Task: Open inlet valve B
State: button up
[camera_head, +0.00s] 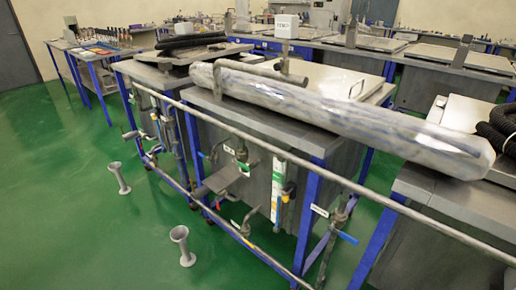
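Several pipe valves sit along the front of the nearest bench. One valve with a blue lever (346,238) is low on the right, beside a small white tag (319,210). Another valve (287,192) with blue and yellowish parts is near the middle, beside a white and green strip (277,190). A further valve (240,152) with a green label (243,168) is to its left. The lettering is too small to read, so I cannot tell which is inlet valve B. Whether any valve is open also cannot be told. My gripper is not in view.
A long metal rail (290,153) runs across the bench fronts, before the valves. A thick silvery roll (350,115) lies over the bench tops and overhangs toward the right. Two grey spool-shaped stands (181,246) are on the green floor (70,215), which is otherwise clear at left.

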aim_at(244, 166)
jog(key=u, duration=0.35)
jog(key=i+j+u, duration=0.65)
jog(key=i+u, duration=0.35)
jog(key=i+j, duration=0.15)
jog(key=i, duration=0.65)
jog(key=i+j+u, duration=0.1)
jog(key=i, duration=0.75)
jog(key=i+j+z, duration=0.1)
jog(key=i+z, duration=0.2)
jog(key=z, duration=0.2)
jog(key=i+j+z, duration=0.2)
jog(key=z, duration=0.25)
jog(key=i+j+z, duration=0.35)
jog(key=z, duration=0.15)
jog(key=i+j+z, duration=0.2)
jog(key=j+z, duration=0.25)
jog(key=i+j+z, duration=0.15)
jog(key=j+z, duration=0.2)
jog(key=z, duration=0.15)
jog(key=j+z, duration=0.95)
jog(key=i+l, duration=0.1)
jog(key=l, duration=0.2)
jog(key=i+l, duration=0.1)
jog(key=l, duration=0.15)
jog(key=i+l, duration=0.1)
jog(key=l, duration=0.2)
jog(key=z, duration=0.05)
